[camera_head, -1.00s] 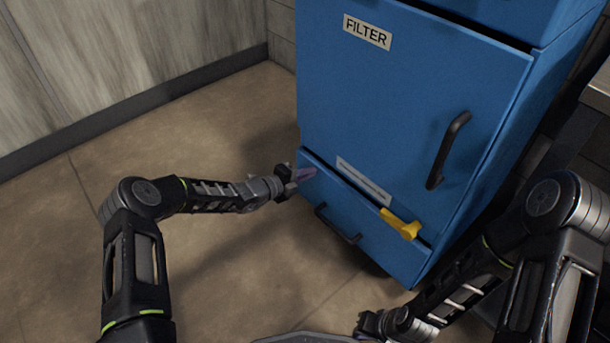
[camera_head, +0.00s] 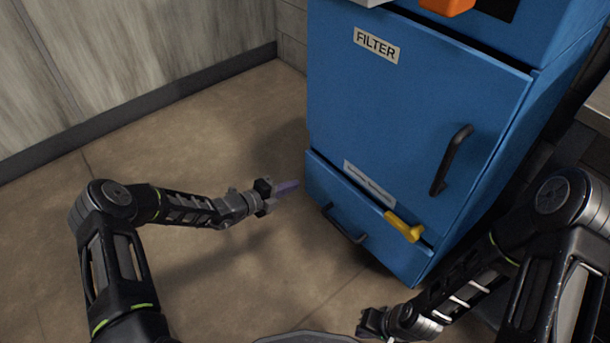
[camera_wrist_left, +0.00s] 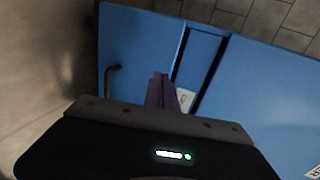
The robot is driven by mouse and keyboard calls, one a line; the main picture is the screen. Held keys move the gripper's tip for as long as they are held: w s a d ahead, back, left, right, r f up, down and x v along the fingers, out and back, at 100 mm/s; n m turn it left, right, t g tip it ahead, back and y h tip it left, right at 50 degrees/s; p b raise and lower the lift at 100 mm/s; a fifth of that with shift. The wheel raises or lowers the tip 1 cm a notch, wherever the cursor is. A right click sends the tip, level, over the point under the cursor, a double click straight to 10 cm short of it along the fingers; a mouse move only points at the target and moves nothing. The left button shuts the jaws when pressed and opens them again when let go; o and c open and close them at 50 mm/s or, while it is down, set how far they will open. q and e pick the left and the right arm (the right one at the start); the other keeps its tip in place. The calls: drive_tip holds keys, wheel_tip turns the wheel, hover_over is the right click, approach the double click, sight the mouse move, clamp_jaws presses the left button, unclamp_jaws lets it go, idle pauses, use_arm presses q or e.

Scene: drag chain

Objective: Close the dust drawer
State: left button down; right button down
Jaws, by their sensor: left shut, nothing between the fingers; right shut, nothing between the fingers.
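The dust drawer (camera_head: 365,222) is the low blue front at the bottom of the filter cabinet, with a black handle (camera_head: 343,226). Its front looks about flush with the door above, with a dark gap along its top edge. A yellow lever (camera_head: 403,226) lies slantwise across that edge at the right. My left gripper (camera_head: 288,187) is shut and empty, left of the drawer's left edge and apart from it. Its purple-grey fingers (camera_wrist_left: 162,92) show before the drawer in the left wrist view. My right gripper (camera_head: 368,324) is shut, low at the bottom edge, its fingertips hardly visible.
The blue cabinet door (camera_head: 415,110) with a FILTER label and black handle (camera_head: 451,160) stands above the drawer. An orange part (camera_head: 447,6) shows at the top. The brown floor (camera_head: 215,130) left of the cabinet is clear, up to a grey wall.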

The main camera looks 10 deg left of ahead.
use_arm(q)
drive_tip(key=v, duration=0.3)
drive_tip(key=shift+s+a+p, duration=0.1)
drive_tip(key=shift+s+p, duration=0.1)
drive_tip(key=shift+p, duration=0.15)
